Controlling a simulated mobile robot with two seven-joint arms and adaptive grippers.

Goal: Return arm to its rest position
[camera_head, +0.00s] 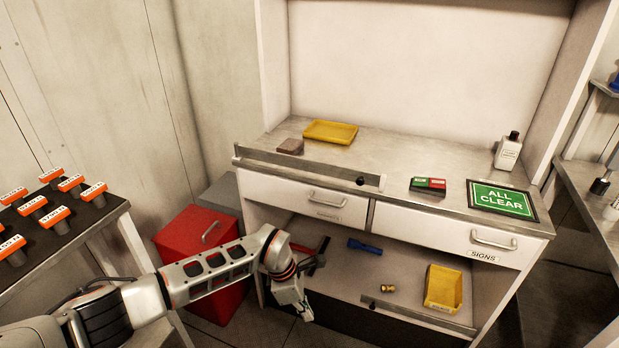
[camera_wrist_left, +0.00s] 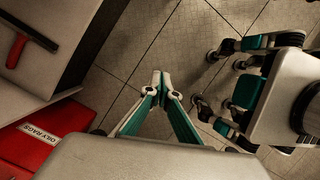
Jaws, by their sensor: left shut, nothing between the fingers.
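My left arm reaches in from the left in the head view. Its gripper (camera_head: 304,309) hangs low in front of the cabinet's left end, pointing down beside the red box (camera_head: 195,246). In the left wrist view the left gripper's fingers (camera_wrist_left: 161,76) meet at the tips, with nothing between them, above the tiled floor (camera_wrist_left: 140,45). My right gripper does not show in the head view.
The cabinet (camera_head: 330,203) has an open lower shelf with a blue tool (camera_head: 365,247) and a yellow bin (camera_head: 443,288). An ALL CLEAR sign (camera_head: 501,199) lies on top. A rack of orange-topped items (camera_head: 55,216) stands left. The red box also shows in the wrist view (camera_wrist_left: 58,130).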

